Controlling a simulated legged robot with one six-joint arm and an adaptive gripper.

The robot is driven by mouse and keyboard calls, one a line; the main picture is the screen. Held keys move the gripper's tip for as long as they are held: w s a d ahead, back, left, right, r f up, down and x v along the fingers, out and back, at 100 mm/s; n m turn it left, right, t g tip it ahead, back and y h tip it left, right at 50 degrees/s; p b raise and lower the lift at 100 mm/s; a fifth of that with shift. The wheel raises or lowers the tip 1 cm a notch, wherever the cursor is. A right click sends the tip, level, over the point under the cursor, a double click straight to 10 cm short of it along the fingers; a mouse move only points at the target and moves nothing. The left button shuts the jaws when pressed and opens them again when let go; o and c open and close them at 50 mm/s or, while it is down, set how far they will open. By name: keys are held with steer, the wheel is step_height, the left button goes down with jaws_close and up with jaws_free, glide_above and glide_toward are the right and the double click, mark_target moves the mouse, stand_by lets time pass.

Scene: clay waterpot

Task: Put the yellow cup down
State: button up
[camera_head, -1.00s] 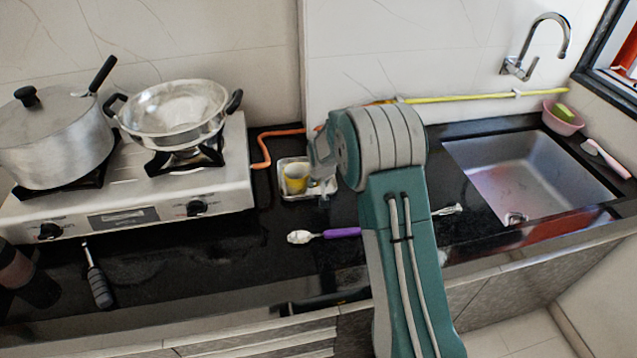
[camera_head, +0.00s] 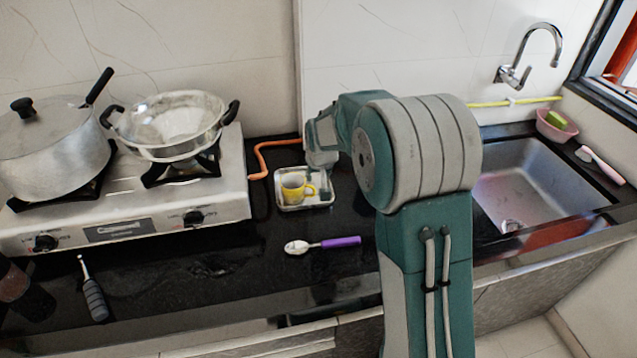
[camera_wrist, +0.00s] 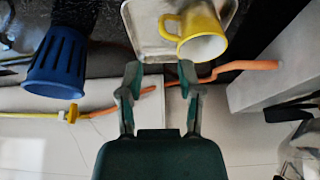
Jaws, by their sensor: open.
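The yellow cup (camera_head: 295,189) stands upright on a small metal tray (camera_head: 322,201) on the dark counter, right of the stove. In the wrist view the cup (camera_wrist: 203,35), with a pale inside and a yellow handle, sits on the tray (camera_wrist: 146,42). My gripper (camera_wrist: 160,74) is open, its two fingers apart with nothing between them. The cup lies beyond the fingertips, toward the right finger, and looks clear of them. In the head view my gripper is at the back of the tray, and its fingertips are hard to make out.
A purple-handled spoon (camera_head: 340,242) lies in front of the tray. The stove (camera_head: 125,215) holds a lidded pot (camera_head: 50,150) and a steel pan (camera_head: 172,125). An orange hose (camera_head: 262,160) runs behind the tray. The wrist view shows a blue ribbed cup (camera_wrist: 57,65).

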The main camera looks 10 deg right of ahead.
steer(key=s+r, duration=1.4)
steer(key=s, duration=0.2)
steer(key=s+r+t, duration=0.1)
steer(key=s, duration=1.8)
steer(key=shift+r+n, duration=0.25)
steer(key=shift+n, duration=0.15)
